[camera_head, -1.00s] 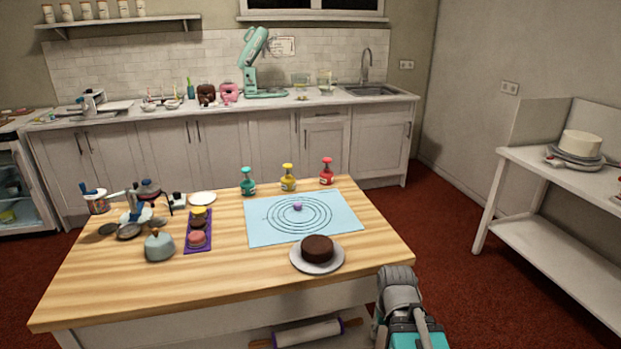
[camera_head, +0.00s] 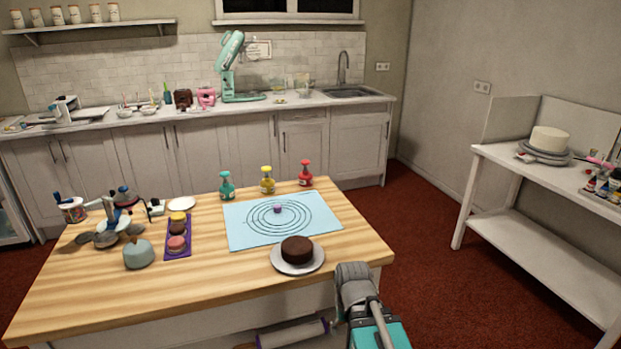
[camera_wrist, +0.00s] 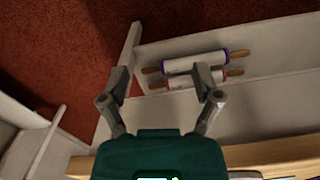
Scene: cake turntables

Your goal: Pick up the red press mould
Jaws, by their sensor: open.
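A red, bottle-shaped piece with a knobbed top (camera_head: 305,173) stands upright at the far edge of the wooden table, right of a yellow one (camera_head: 267,180) and a teal one (camera_head: 226,186). It is the clearest red object on the table; I cannot tell for sure that it is the press mould. My gripper (camera_wrist: 161,76) is open and empty in the wrist view, with its fingers spread above the rolling pins. The red piece is not in the wrist view. In the head view my arm is at the table's front right, well away from it.
Rolling pins (camera_wrist: 195,62) lie below. A white shelf (camera_head: 540,240) stands right; red floor between is clear.

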